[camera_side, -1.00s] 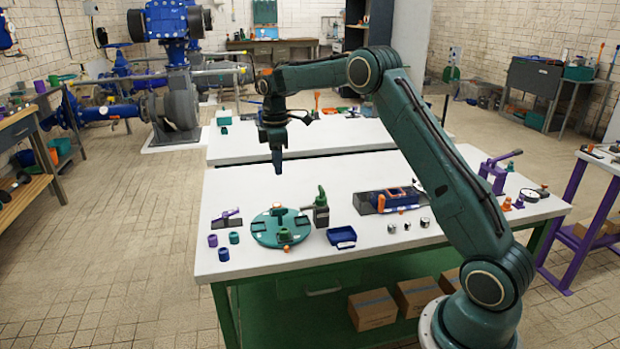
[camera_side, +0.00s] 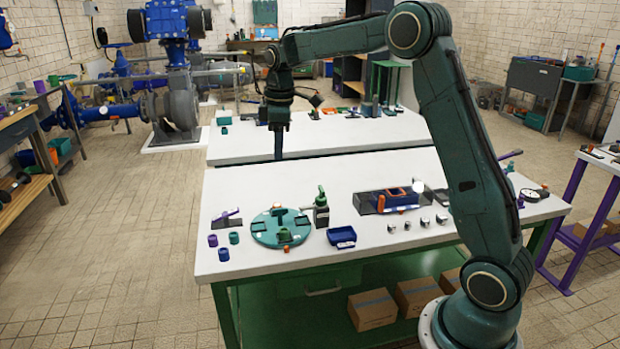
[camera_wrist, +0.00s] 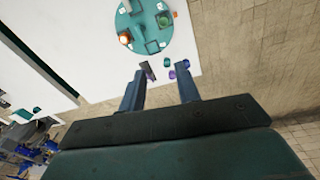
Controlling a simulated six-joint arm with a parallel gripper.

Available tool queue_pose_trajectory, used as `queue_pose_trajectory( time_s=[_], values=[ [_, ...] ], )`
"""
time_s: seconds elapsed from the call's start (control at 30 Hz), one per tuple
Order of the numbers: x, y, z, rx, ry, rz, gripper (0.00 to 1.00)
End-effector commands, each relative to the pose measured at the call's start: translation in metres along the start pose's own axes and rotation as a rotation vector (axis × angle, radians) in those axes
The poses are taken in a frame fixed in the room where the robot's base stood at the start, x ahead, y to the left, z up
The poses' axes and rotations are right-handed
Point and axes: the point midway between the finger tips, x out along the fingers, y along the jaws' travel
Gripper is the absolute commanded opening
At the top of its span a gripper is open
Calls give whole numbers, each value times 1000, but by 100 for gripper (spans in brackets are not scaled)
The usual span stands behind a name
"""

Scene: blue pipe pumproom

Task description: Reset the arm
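My gripper (camera_side: 278,155) hangs pointing down above the back left part of the white table, well clear of the tabletop items. In the wrist view my gripper (camera_wrist: 160,88) shows two blue fingers spread apart with nothing between them. Below and beyond the fingers in that view lies the round teal plate (camera_wrist: 132,30). The plate (camera_side: 268,236) also shows in the side view, lying on the front table with small parts on it.
The white table (camera_side: 370,255) holds purple and teal cups (camera_side: 223,239), a dark green bottle (camera_side: 321,212), a blue tray (camera_side: 341,237), a dark box with orange parts (camera_side: 395,200) and several metal pieces (camera_side: 425,222). A second white table (camera_side: 320,137) stands behind.

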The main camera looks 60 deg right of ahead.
Motion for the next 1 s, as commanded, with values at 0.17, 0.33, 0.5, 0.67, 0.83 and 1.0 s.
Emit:
queue_pose_trajectory(
  time_s=[0.17, 0.33, 0.5, 0.67, 0.83, 1.0],
  values=[
    [-32, -35, 8, 66, 33, 32, 33],
    [-56, -68, 20, 132, 66, 57, 33],
    [-75, -101, 34, 198, 102, 78, 33],
    [-88, -133, 50, 260, 139, 94, 33],
    [-96, -166, 70, 325, 180, 107, 33],
    [-100, -198, 90, 391, 223, 115, 33]
  ],
)
